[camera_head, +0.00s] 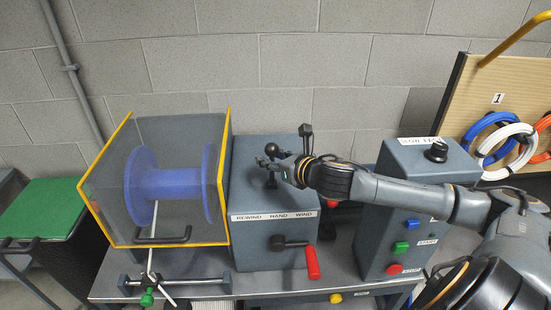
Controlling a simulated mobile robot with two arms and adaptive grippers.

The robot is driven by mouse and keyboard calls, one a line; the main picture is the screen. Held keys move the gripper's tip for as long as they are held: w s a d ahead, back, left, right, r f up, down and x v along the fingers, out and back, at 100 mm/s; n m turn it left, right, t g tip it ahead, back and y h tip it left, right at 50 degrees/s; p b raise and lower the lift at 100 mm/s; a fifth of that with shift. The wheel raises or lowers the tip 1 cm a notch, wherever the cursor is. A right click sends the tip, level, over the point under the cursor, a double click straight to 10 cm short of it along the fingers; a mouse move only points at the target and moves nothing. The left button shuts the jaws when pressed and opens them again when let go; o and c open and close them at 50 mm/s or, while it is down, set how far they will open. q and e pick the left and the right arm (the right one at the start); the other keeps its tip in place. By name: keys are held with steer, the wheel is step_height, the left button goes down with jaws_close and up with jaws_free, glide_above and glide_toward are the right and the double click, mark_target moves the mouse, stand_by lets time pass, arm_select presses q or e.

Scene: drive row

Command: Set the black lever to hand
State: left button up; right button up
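The black lever (271,149) has a ball knob and stands on top of a grey drive box (255,195). A white label strip (273,216) along the box's front edge reads REWIND, HAND, WIND from left to right. The lever shows roughly above the middle of the strip; its exact setting is unclear. My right gripper (279,167) reaches in from the right, with its fingers at the lever just below the knob. The fingers partly hide the stem, and I cannot tell whether they touch or grip it. My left gripper is out of view.
Left of the box, a blue spool (145,180) sits in a yellow-edged guard (111,228). A crank with a red handle (312,262) is on the box's front. A grey control box (375,225) with buttons stands at right, behind my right arm. Coiled hoses (505,145) hang on a board.

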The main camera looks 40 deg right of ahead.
mark_target(271, 158)
steer(key=shift+s+d, duration=0.2)
steer(key=shift+s, duration=0.3)
steer(key=shift+a+v, duration=0.15)
steer(key=shift+v, duration=1)
steer(key=shift+a+v, duration=0.15)
steer(key=shift+v, duration=0.95)
steer(key=v, duration=0.6)
steer(key=shift+s+d+r, duration=0.2)
steer(key=shift+d+r, duration=0.05)
steer(key=shift+a, duration=0.1)
